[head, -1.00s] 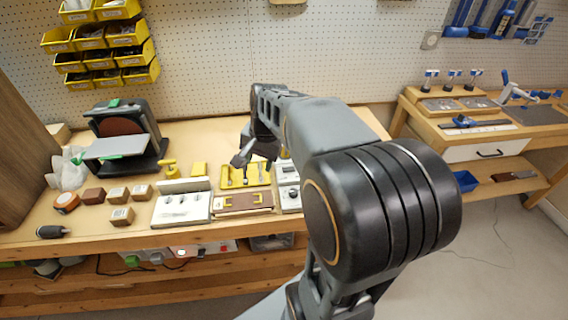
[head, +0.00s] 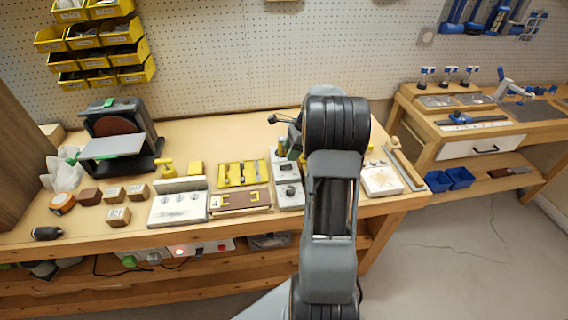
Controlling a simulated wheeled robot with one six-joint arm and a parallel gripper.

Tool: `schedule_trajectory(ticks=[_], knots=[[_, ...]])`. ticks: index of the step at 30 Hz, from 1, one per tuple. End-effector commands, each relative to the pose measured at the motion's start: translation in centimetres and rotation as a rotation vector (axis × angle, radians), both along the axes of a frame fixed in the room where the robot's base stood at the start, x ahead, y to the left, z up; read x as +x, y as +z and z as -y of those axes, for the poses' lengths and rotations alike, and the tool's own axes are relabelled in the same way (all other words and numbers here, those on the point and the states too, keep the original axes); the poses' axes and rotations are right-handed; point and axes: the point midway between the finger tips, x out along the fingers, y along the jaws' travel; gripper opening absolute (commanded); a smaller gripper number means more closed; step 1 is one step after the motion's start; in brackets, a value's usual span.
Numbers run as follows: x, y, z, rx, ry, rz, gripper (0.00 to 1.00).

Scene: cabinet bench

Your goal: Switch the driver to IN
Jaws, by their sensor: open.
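My gripper (head: 281,120) shows only in part, as dark pieces left of my arm above the back of the bench; the arm hides the rest. It appears empty, above a grey panel box (head: 288,192) with round dials. A small yellow-green and dark object (head: 282,147) stands at the back of that box, partly hidden by my arm; I cannot tell whether it is the driver. No IN marking or switch position is readable.
A white panel (head: 179,207), a yellow tool tray (head: 242,174) and a brown board (head: 240,201) lie left of the grey box. A pale panel (head: 381,181) lies right of my arm. A disc sander (head: 121,137) stands farther left. The back middle of the bench is clear.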

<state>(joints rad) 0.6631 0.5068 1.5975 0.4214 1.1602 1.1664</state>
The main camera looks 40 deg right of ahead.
Motion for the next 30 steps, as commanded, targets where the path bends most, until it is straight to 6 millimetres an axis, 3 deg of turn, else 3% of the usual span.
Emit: schedule_trajectory(ticks=[6,12,26,30], knots=[[0.6,-3.4,-1.3,0.0,0.004,-0.002,0.49],[0.9,-5.2,-2.0,0.0,0.002,0.0,0.49],[1.1,-5.8,-2.2,-0.002,0.002,0.001,0.49],[1.1,-5.8,-2.2,-0.002,0.002,0.001,0.36]])
